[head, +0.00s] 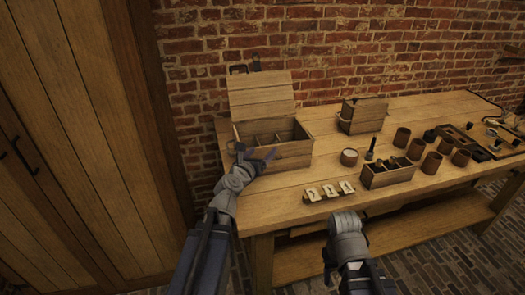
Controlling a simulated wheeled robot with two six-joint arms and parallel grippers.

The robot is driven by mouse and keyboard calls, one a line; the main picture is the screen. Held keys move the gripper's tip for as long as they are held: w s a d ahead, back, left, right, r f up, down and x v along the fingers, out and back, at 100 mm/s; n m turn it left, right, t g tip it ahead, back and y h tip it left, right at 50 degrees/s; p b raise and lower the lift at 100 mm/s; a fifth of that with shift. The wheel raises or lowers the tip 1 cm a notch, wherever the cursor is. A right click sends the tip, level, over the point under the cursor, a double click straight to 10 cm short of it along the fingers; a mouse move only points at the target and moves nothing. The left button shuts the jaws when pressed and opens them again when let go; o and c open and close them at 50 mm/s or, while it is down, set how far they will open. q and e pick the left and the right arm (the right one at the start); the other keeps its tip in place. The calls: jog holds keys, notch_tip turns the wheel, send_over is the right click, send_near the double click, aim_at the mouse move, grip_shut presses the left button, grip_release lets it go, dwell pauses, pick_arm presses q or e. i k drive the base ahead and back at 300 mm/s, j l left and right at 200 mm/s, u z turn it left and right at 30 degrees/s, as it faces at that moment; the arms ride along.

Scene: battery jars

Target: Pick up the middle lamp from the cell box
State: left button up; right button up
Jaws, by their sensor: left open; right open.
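A wooden box with a raised lid and dividers inside (291,150) stands at the left end of the bench. A smaller open wooden box (386,180) holds dark round pieces in its compartments. I cannot tell for sure which is the cell box. My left gripper (257,154) is open and empty at the front of the lidded box. My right gripper (345,223) is open below the bench's front edge; its fingertips are unclear.
The wooden bench (283,200) has clear room between the lidded box and the blocks. Several brown jars (431,162), a white-topped round pot (349,157), a dark bottle-like thing (370,150) and another wooden box (360,118) stand around the smaller box. A brick wall is behind.

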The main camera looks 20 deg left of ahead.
aim_at(393, 160)
jog(key=i+l, duration=0.1)
jog(key=l, duration=1.25)
jog(key=i+l, duration=0.15)
jog(key=l, duration=0.55)
